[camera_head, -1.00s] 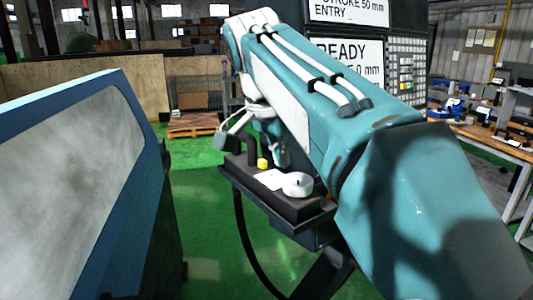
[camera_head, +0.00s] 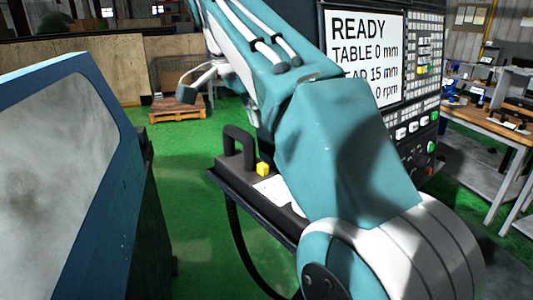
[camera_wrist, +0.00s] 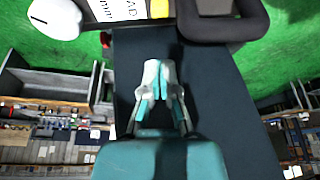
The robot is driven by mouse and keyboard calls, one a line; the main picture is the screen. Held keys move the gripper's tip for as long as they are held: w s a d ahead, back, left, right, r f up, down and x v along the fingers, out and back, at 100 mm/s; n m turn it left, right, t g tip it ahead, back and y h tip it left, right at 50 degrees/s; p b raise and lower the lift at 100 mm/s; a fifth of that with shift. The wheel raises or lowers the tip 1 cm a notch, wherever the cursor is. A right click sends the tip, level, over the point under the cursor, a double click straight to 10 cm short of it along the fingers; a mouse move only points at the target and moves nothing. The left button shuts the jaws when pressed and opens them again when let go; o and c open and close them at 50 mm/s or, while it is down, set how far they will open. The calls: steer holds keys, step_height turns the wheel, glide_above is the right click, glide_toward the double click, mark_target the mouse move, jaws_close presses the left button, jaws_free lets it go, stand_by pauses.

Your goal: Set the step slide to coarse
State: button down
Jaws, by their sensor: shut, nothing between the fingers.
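A small yellow block (camera_head: 262,168), which may be the step slide, sits on a dark control box (camera_head: 228,172) beside a pale label (camera_head: 272,189). A black loop handle (camera_head: 238,140) stands behind it. The wrist view shows the yellow block (camera_wrist: 160,8) at the top edge, partly cut off, between the label (camera_wrist: 118,10) and the black handle (camera_wrist: 258,22). My gripper (camera_wrist: 160,76) is shut and empty over a dark surface, apart from the yellow block. My arm hides much of the box in the head view, and my fingers are not clear there.
A white round knob (camera_wrist: 55,18) lies left of the label. A screen (camera_head: 362,55) reads READY, TABLE 0 mm. A keypad panel (camera_head: 425,60) is right of it. A large blue-framed panel (camera_head: 60,160) stands at left. Green floor (camera_head: 195,215) is open between.

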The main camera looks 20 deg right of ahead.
mark_target(261, 166)
steer(key=shift+d, duration=0.2)
steer(key=x, duration=1)
steer(key=shift+a, duration=0.1)
steer(key=shift+s+a, duration=0.25)
steer(key=shift+a, duration=0.35)
steer(key=shift+s+a, duration=0.25)
steer(key=shift+a, duration=0.4)
steer(key=v, duration=1.2)
steer(key=shift+f, duration=0.1)
